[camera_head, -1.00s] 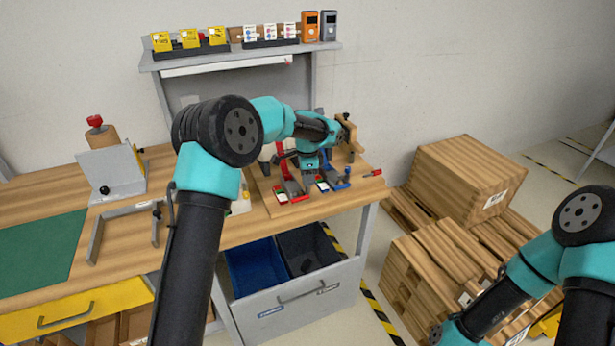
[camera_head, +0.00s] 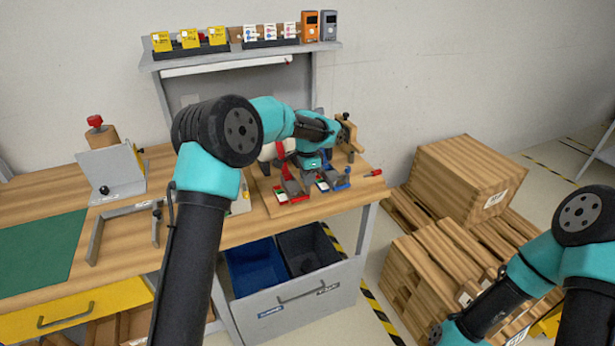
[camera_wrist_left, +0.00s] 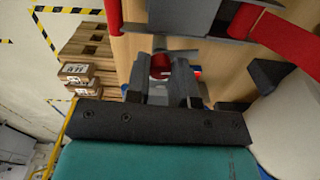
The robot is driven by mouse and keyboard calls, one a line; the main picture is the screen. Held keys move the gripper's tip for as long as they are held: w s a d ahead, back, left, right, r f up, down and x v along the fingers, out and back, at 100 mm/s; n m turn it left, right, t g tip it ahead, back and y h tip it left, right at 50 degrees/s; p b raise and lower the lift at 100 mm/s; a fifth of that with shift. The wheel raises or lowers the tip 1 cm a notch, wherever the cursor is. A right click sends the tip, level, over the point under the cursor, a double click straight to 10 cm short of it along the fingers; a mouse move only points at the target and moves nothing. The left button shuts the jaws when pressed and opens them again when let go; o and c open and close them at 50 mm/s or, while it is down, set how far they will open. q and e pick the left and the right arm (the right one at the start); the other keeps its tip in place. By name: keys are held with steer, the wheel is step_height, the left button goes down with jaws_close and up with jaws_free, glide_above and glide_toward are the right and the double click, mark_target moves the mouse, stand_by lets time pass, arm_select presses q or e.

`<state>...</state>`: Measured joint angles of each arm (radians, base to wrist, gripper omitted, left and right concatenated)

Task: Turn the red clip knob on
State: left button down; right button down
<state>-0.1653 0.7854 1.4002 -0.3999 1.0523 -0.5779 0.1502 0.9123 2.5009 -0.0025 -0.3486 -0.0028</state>
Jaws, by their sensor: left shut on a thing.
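The red clip (camera_head: 292,197) lies on the wooden board at the right of the bench, with a red base and a small green-and-white label. A red piece (camera_head: 281,152) stands upright behind it, close to my left wrist. The blue clip (camera_head: 343,183) is to its right. My left gripper (camera_wrist_left: 160,80) is shut on a small red part (camera_wrist_left: 160,64), which looks like the clip's knob; the fingers cover much of it. My right gripper is outside the frames; only that arm shows, low at the right.
The wooden board (camera_head: 262,190) also holds a wooden stand (camera_head: 346,135) and a red-handled piece (camera_head: 373,173) at its right edge. Wooden crates (camera_head: 465,185) stand right of the bench.

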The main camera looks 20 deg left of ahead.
arm_select(q)
steer(key=n, duration=1.1)
steer(key=shift+n, duration=2.3)
steer(key=c, duration=1)
jaws_free()
